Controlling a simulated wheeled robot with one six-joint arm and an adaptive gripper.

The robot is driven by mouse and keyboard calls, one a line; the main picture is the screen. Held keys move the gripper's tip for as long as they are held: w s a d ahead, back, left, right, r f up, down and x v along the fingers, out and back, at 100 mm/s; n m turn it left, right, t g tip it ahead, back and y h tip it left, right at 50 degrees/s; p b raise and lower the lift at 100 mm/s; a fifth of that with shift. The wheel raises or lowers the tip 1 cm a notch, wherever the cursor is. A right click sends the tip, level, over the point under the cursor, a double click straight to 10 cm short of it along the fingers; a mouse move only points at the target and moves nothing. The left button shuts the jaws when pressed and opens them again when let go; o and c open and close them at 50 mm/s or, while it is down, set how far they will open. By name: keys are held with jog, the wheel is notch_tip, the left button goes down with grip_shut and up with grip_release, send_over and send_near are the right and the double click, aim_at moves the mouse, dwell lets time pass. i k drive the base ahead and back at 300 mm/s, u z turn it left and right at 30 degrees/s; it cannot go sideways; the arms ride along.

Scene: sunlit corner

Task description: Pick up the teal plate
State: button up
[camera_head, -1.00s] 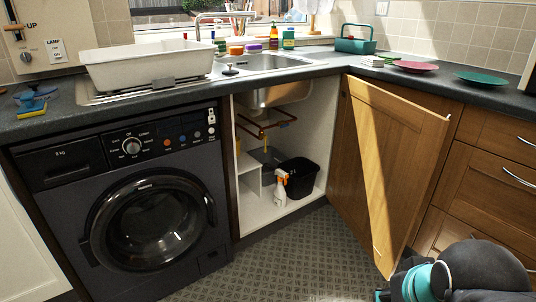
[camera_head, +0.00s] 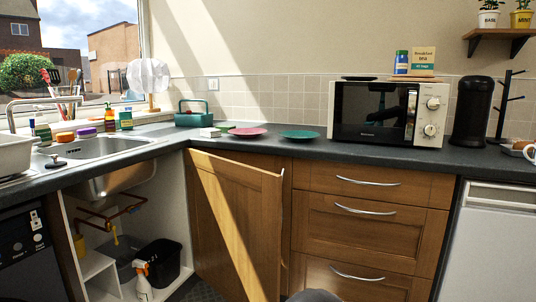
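The teal plate (camera_head: 300,135) lies flat on the dark worktop, left of the microwave and right of a pink plate (camera_head: 248,132). A small dark rounded part of my own arm shows at the bottom edge of the view. My gripper is out of view.
The cupboard door (camera_head: 238,222) under the corner stands open. A microwave (camera_head: 389,112), a black canister (camera_head: 472,111) and a teal caddy (camera_head: 192,113) stand on the worktop. The sink (camera_head: 95,147) is at left. Bare worktop lies in front of the teal plate.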

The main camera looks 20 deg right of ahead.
aim_at(293, 135)
jog(key=z, duration=2.1)
jog(key=i, duration=1.25)
jog(key=u, duration=2.4)
